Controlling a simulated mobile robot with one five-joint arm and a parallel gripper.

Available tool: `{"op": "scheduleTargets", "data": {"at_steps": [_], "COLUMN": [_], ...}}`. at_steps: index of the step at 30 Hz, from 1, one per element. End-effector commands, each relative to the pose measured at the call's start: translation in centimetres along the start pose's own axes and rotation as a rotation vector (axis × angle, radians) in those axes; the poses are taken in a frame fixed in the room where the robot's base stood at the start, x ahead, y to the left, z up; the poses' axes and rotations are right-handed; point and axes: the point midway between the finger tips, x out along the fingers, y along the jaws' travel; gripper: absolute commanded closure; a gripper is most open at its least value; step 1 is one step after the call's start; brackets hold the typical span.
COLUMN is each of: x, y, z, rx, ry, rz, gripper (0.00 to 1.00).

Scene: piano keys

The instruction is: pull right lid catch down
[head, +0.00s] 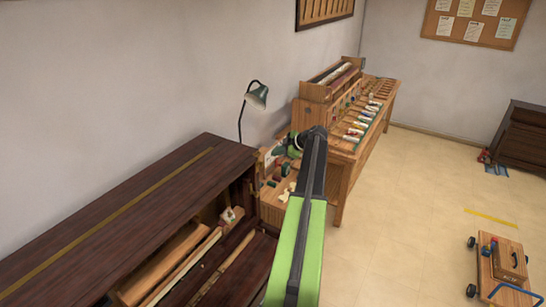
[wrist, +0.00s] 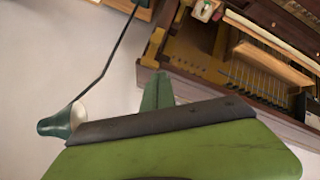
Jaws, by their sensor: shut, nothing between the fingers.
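The dark brown upright piano (head: 110,215) stands open at the left in the head view. A small pale block with a reddish part (head: 231,215), which looks like the right lid catch, sits inside its right end. A similar pale block shows at the top edge of the wrist view (wrist: 205,9), partly cut off. My gripper (wrist: 157,90) is shut and empty, its green fingers pointing up in the wrist view, apart from the block.
A wooden workbench (head: 345,147) with tools and bottles stands beyond the piano. A green desk lamp (head: 256,97) rises by the wall, and its shade is close to my gripper in the wrist view (wrist: 62,121). A low trolley (head: 497,265) stands right on open floor.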

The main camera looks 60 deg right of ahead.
Motion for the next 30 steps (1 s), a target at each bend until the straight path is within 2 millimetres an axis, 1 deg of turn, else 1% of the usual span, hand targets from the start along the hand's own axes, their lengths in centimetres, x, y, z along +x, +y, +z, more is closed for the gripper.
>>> {"op": "scheduleTargets", "data": {"at_steps": [1, 5, 12, 13, 15, 18, 20, 30], "x": [1.2, 3.9, 9.3, 9.9, 10.8, 11.6, 11.8, 11.7], "y": [-0.2, -0.3, -0.4, -0.4, -0.4, -0.3, -0.3, -0.2], "z": [0.2, 0.3, 0.2, 0.4, 1.7, 2.5, 2.6, 2.5], "rx": [-0.002, -0.002, -0.003, -0.002, -0.001, -0.001, -0.001, -0.002], "ry": [0.001, 0.002, 0.003, 0.002, 0.001, 0.002, 0.002, 0.002], "rz": [-0.001, -0.004, -0.005, -0.004, -0.003, -0.003, -0.003, -0.004], "gripper": [1.00, 1.00, 1.00, 1.00, 1.00, 1.00, 1.00, 1.00]}}
